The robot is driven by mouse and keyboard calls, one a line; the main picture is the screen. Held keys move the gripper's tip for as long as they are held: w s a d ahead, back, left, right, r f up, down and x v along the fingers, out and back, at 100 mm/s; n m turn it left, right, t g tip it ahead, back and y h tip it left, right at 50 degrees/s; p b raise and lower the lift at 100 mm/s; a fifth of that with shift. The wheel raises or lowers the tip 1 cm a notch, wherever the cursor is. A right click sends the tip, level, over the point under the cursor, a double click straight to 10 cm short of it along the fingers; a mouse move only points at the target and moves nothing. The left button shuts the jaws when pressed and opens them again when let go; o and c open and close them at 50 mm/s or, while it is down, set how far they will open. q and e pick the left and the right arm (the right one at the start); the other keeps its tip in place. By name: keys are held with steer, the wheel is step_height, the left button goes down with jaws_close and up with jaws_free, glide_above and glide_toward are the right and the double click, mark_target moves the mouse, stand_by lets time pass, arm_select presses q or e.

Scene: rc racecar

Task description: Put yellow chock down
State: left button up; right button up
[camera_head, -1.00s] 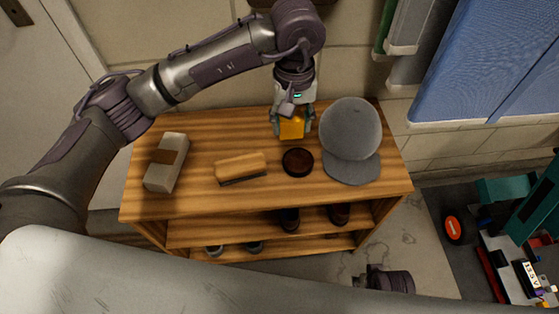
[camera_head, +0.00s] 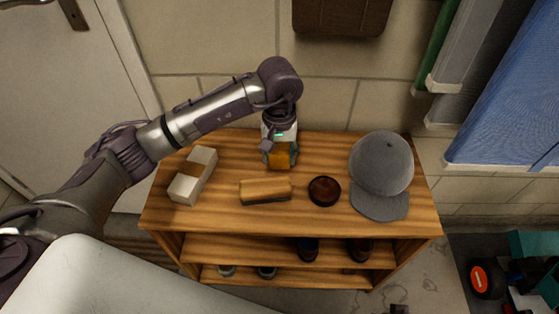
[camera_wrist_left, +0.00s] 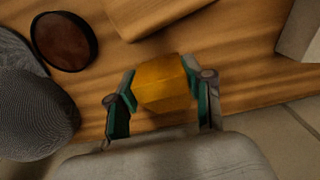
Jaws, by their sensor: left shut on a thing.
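The yellow chock (camera_head: 279,157) is at the back of the wooden shelf's top (camera_head: 230,219), between the fingers of my left gripper (camera_head: 279,160). In the left wrist view the chock (camera_wrist_left: 163,83) sits between the two green-padded fingers of the gripper (camera_wrist_left: 162,98), which is shut on it. The chock is at or just above the wood; I cannot tell if it touches. My right gripper is not clearly in view; only a small dark part shows at the bottom edge of the head view.
Shoes (camera_head: 308,248) stand on lower shelves. Bare wood surrounds the chock. A wall is behind.

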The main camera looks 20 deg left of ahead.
arm_select(q)
steer(key=shift+f, duration=1.35)
steer(key=o, duration=1.2)
steer(key=shift+o, duration=0.6)
arm_select(e)
step_height(320, 180, up, 2)
steer(key=shift+d+r, duration=0.1)
